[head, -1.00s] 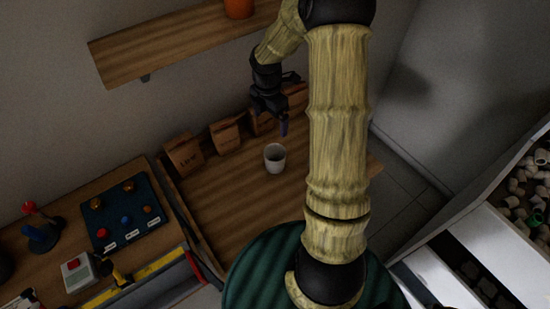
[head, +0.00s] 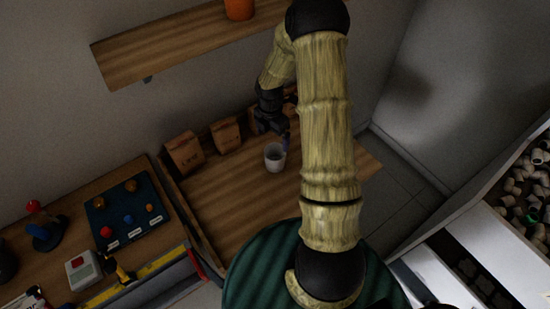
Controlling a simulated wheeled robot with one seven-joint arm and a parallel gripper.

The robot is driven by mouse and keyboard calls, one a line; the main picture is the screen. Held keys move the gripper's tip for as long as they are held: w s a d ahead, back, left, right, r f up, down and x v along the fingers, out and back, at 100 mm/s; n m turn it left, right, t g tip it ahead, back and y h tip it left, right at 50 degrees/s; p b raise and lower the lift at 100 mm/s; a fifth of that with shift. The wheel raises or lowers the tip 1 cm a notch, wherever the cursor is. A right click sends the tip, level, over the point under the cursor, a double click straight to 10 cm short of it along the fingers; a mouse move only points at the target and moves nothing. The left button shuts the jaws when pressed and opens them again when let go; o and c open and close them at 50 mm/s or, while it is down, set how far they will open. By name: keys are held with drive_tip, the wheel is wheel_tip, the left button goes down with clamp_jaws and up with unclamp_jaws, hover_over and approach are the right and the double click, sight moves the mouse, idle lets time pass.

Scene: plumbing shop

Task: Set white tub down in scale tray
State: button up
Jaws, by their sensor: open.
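The white tub (head: 274,160) stands upright on the wooden workbench (head: 222,205), its open top facing up. My gripper (head: 284,142) is open and points down at the tub's far right rim. From this view I cannot tell whether a finger is inside the tub, touching it or just above it. I cannot make out a scale tray in this view.
A wooden shelf (head: 165,45) with an orange pot (head: 239,9) hangs above. A blue board with knobs (head: 126,215) lies on the left bench. The bench left of the tub is clear.

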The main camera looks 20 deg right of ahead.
sight(275, 152)
wheel_tip(275, 152, down, 4)
drive_tip(key=shift+r, duration=0.1)
drive_tip(key=shift+p, duration=0.3)
drive_tip(key=shift+s+d+f+p, duration=0.15)
drive_tip(key=shift+f+p, duration=0.4)
drive_tip(key=shift+f, duration=0.8)
drive_tip(key=shift+s+d+f+p, duration=0.15)
drive_tip(key=shift+f+p, duration=0.35)
drive_tip(key=shift+f, duration=0.8)
drive_tip(key=shift+c, duration=0.5)
drive_tip(key=c, duration=1)
